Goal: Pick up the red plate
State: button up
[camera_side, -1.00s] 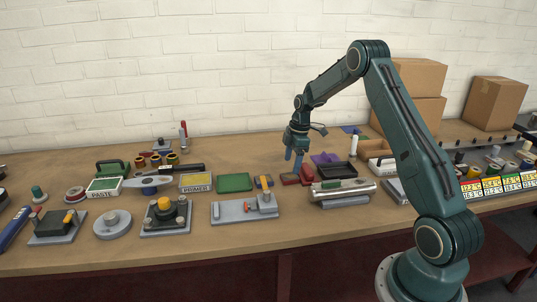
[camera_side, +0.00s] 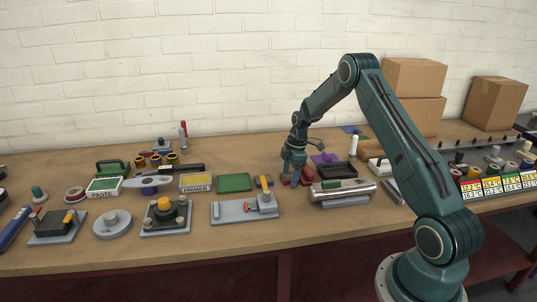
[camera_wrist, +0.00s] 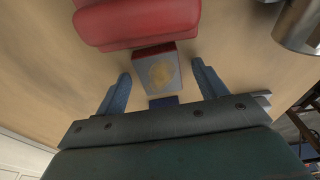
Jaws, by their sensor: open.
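My gripper (camera_side: 291,176) is low over the table's middle, among red pieces. In the wrist view my gripper (camera_wrist: 161,69) is open, with its two blue fingers apart. A small block (camera_wrist: 160,72) with red edges and a grey face with a tan patch shows between the fingertips, with gaps on both sides. A larger rounded red piece (camera_wrist: 137,22) lies just beyond it, cut by the top edge. A red piece (camera_side: 307,177) also shows beside the fingers in the side view. I cannot tell which of them is the red plate.
A shiny metal cylinder (camera_side: 341,189) lies close to the right of the gripper. A black tray (camera_side: 338,171) and a purple piece (camera_side: 324,158) are behind it. A yellow-handled clamp fixture (camera_side: 245,208) stands front left. The front table strip is clear.

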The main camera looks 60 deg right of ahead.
aim_at(290, 176)
dwell(0.3)
jog(key=c, duration=1.4)
jog(key=shift+r, duration=0.2)
notch_tip(290, 176, up, 20)
jog(key=shift+f, duration=0.1)
